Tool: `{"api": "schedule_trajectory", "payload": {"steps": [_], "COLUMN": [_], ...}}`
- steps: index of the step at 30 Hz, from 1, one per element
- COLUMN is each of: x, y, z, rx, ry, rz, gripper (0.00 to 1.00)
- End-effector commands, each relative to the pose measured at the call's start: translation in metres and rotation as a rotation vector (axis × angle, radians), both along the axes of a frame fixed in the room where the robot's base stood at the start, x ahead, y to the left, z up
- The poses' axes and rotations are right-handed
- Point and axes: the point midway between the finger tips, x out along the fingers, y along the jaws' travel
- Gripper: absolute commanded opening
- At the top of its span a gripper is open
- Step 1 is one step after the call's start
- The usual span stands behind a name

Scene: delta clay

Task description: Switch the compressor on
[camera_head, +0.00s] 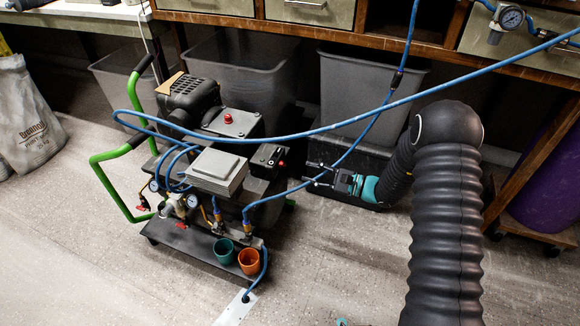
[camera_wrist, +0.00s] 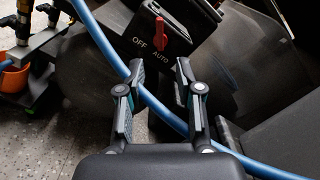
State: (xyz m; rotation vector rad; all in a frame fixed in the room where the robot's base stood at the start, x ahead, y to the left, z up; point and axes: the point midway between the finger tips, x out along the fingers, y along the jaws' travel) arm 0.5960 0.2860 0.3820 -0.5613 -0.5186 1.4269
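The compressor (camera_head: 255,128) stands on a cart left of centre in the head view. Its black switch box (camera_head: 268,155) faces my gripper (camera_head: 309,174). In the wrist view the box (camera_wrist: 128,45) carries a red lever (camera_wrist: 161,30) and white OFF and AUTO labels. The lever stands above the labels; I cannot tell which position it is set to. My gripper (camera_wrist: 160,68) is open and empty, its fingertips short of the box. A blue hose (camera_wrist: 155,105) crosses behind the fingers and the gap between them; whether it touches them is unclear.
Another blue hose (camera_head: 350,122) stretches across the head view above the cart. Green cart handles (camera_head: 110,155), a teal cup (camera_head: 224,250) and an orange cup (camera_head: 249,261) are at the compressor's left and front. Grey bins (camera_head: 345,90) stand under the workbench behind.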

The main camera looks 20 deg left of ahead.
Motion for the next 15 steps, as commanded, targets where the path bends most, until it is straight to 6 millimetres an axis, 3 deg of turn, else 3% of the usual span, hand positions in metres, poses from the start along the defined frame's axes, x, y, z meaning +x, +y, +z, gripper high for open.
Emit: {"api": "schedule_trajectory", "payload": {"steps": [6, 15], "x": [0.002, 0.005], "y": [0.040, 0.069], "z": [0.000, 0.000], "rx": [0.000, 0.001], "ry": [-0.001, 0.000], "rz": [0.004, 0.001], "gripper": [0.35, 0.35]}}
